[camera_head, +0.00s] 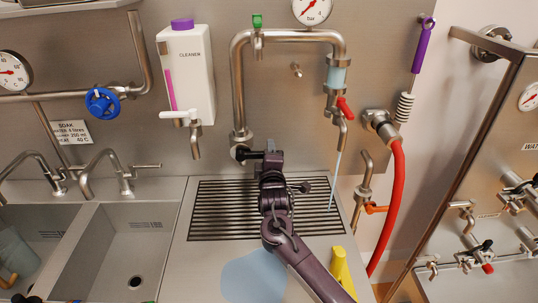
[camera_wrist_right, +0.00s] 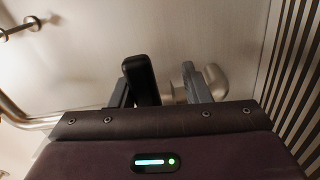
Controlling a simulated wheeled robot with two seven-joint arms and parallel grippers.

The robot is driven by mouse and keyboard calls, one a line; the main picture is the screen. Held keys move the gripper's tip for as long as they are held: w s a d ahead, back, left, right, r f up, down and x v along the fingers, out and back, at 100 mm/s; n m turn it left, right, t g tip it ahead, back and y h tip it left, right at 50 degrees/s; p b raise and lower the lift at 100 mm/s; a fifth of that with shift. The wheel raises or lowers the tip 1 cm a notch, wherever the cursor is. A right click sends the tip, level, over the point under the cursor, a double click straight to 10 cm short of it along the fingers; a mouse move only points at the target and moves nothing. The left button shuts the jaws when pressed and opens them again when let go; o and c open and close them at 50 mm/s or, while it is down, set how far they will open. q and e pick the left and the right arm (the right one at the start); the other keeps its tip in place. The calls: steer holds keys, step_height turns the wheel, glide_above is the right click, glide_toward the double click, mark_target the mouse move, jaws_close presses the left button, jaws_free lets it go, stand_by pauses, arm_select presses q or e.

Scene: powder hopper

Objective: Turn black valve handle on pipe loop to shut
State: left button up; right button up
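The steel pipe loop (camera_head: 239,95) rises from the wall, crosses over and comes down at the right to a spout. The black valve handle (camera_head: 250,155) is at the loop's lower left end and points to the right. My right gripper (camera_head: 270,158) is right at the handle in the head view. In the right wrist view, the black handle (camera_wrist_right: 141,79) stands between the two open fingers (camera_wrist_right: 160,88), close to the left finger, with a gap to the right one. Whether it touches the left finger I cannot tell. My left gripper is not in view.
A thin stream (camera_head: 334,180) falls from the spout onto the slatted drain grate (camera_head: 215,210). A red lever (camera_head: 345,108) sits on the right pipe leg. A blue valve wheel (camera_head: 103,102) and cleaner bottle (camera_head: 187,75) are at left. A red hose (camera_head: 390,210) hangs at right.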

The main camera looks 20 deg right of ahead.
steer(key=shift+f, duration=0.1)
steer(key=b+v, duration=0.1)
steer(key=v, duration=0.6)
steer(key=shift+s+b, duration=0.4)
steer(key=shift+a, duration=0.15)
